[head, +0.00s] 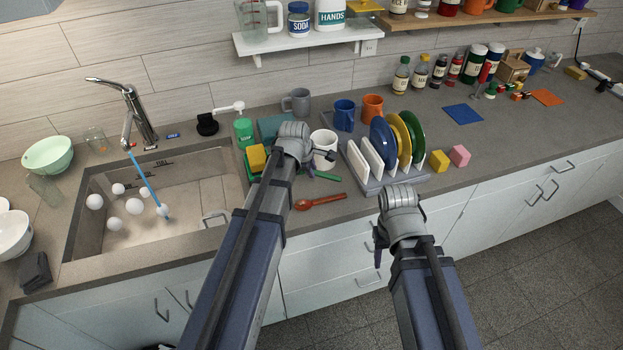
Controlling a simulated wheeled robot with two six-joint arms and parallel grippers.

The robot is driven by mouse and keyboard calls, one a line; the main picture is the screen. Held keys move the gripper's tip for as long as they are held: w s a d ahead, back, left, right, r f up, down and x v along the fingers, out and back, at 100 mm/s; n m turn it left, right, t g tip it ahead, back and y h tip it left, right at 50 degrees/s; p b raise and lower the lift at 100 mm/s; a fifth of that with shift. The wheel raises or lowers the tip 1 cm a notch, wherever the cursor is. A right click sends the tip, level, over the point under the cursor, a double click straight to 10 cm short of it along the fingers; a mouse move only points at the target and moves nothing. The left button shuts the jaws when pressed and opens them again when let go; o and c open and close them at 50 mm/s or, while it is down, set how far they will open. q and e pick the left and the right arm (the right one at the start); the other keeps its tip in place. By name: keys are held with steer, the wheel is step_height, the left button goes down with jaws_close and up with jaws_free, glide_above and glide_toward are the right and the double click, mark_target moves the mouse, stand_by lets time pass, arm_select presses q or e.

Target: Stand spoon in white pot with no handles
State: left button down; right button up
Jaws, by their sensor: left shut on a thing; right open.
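A red-brown spoon (322,200) lies flat near the counter's front edge. A white pot (323,138) stands just behind it; I cannot tell for sure whether it has a handle, since my gripper covers part of its near side. My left gripper (315,165) is low against the pot and looks shut on it, with its fingers partly hidden by the wrist. My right gripper (378,246) is open and empty, in front of the counter edge, right of and nearer than the spoon.
A green utensil (328,176) lies between spoon and pot. A dish rack (382,180) with blue, yellow and green plates stands to the right. Grey (297,101), blue (344,115) and orange (372,107) mugs stand behind. The sink (205,165) with white balls is left.

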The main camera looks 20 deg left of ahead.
arm_select(q)
steer(key=shift+f+b, duration=0.85)
steer(key=shift+f, duration=0.5)
arm_select(e)
steer(key=shift+f, duration=1.35)
arm_select(q)
steer(key=shift+f, duration=0.15)
steer(key=c, duration=0.8)
jaws_free()
arm_select(e)
steer(key=shift+f, duration=0.1)
arm_select(q)
steer(key=shift+p+v, duration=0.55)
steer(key=shift+v, duration=0.2)
steer(key=d+p+v, duration=0.1)
steer(key=p+v, duration=0.9)
steer(key=v, duration=0.1)
steer(key=s+d+f+m+g+y, duration=0.1)
steer(key=s+d+m+g, duration=0.1)
steer(key=s+d+m, duration=0.5)
steer(key=s+d+f+m+g+y, duration=0.1)
steer(key=s+d+m+g, duration=0.2)
steer(key=s+d+m, duration=0.4)
steer(key=s+m, duration=0.3)
steer(key=m, duration=0.5)
steer(key=shift+s, duration=0.3)
arm_select(e)
step_height(320, 180, up, 11)
